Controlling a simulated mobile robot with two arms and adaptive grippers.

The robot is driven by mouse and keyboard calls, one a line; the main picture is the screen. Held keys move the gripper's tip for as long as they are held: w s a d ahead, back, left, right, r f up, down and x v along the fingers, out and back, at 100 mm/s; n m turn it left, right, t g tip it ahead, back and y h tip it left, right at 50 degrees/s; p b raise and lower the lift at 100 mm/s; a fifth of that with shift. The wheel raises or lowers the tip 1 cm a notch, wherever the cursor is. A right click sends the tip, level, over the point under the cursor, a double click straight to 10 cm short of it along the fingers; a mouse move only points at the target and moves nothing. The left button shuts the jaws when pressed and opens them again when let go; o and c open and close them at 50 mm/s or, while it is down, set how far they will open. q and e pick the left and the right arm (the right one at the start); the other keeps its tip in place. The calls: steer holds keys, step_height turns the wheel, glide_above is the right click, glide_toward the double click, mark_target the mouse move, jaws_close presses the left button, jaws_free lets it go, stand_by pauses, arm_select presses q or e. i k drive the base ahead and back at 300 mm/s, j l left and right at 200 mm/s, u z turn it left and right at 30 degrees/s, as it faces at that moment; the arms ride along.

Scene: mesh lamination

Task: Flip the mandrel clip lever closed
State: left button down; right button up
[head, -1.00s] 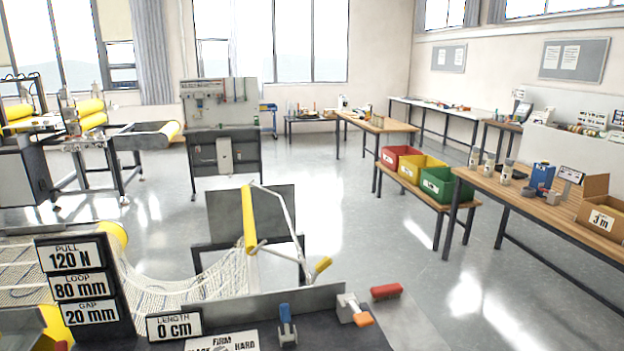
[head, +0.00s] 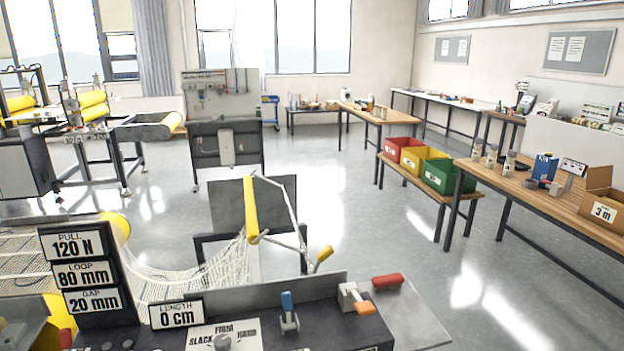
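A yellow mandrel roller (head: 251,208) stands on end at a steep angle in mid-view, with a metal crank frame and a yellow crank handle (head: 322,257) beside it. White mesh (head: 215,277) sags from the left up to it. On the dark console (head: 330,325) in front are a blue-handled lever (head: 287,302), an orange-tipped lever on a pale block (head: 364,307) and a red handle (head: 387,281). None of them carries a readable clip label, so I cannot tell which is the mandrel clip lever. Neither gripper is in view.
A sign stack (head: 84,270) reads 120 N, 80 mm and 20 mm. A length sign (head: 177,313) reads 0 cm, near a slack-firm-hard dial (head: 223,342). A wooden bench (head: 520,195) and coloured bins (head: 437,180) stand at right. Open floor (head: 395,235) lies between.

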mark_target(286, 298)
steer(key=i+j, duration=0.1)
steer(key=j, duration=0.25)
steer(key=i+j, duration=0.1)
steer(key=j, duration=0.3)
steer(key=i+j, duration=0.15)
steer(key=j, duration=0.2)
steer(key=i+j, duration=0.1)
steer(key=j, duration=0.25)
steer(key=j+z, duration=0.2)
steer(key=z, duration=1.6)
